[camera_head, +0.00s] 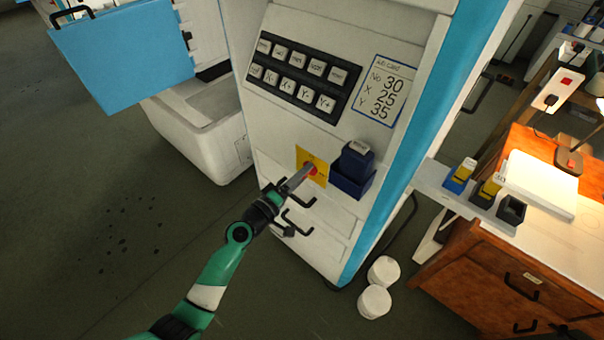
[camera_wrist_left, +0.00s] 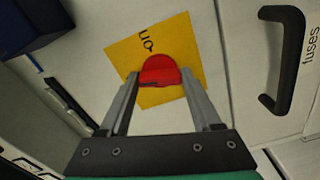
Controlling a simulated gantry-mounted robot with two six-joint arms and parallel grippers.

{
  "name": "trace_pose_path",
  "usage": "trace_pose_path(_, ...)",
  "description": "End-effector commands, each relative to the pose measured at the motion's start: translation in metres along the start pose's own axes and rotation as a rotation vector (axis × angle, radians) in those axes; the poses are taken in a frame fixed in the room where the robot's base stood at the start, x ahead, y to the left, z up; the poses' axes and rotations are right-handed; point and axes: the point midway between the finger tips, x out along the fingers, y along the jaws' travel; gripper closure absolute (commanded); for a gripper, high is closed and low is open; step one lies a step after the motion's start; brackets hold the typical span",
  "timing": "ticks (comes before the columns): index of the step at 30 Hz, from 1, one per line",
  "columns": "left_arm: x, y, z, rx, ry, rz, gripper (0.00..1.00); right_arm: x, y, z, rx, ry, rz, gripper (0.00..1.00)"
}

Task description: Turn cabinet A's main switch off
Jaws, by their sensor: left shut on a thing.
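The main switch is a red knob (camera_wrist_left: 160,72) on a yellow plate (camera_wrist_left: 178,33) on the cabinet's front. In the left wrist view the lettering "on" shows on the plate beside the knob. In the head view the yellow plate (camera_head: 320,166) and a little of the red knob (camera_head: 311,168) show at the tip of my left gripper (camera_head: 301,178). In the left wrist view my left gripper (camera_wrist_left: 160,85) has its two fingers on either side of the knob, shut on it. The cabinet (camera_head: 270,130) is white with a blue edge. My right gripper is not in view.
A dark blue holder (camera_head: 352,180) sits just right of the plate. A black handle marked "fuses" (camera_wrist_left: 284,62) is close beside it. A button panel (camera_head: 303,77) and a job card (camera_head: 384,90) are above. White rolls (camera_head: 375,301) stand on the floor, and a wooden bench (camera_head: 475,265) is right.

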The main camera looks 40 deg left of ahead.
Motion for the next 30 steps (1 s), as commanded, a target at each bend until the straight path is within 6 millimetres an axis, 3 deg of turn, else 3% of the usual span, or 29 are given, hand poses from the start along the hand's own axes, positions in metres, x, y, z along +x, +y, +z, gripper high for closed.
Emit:
trace_pose_path(12,0.0,0.0009,-0.0004,-0.256,0.001,0.001,0.91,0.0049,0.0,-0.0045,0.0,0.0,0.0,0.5)
trace_pose_path(30,0.0001,0.0004,-0.0001,-0.317,0.0,0.001,0.91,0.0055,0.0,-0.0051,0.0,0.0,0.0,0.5)
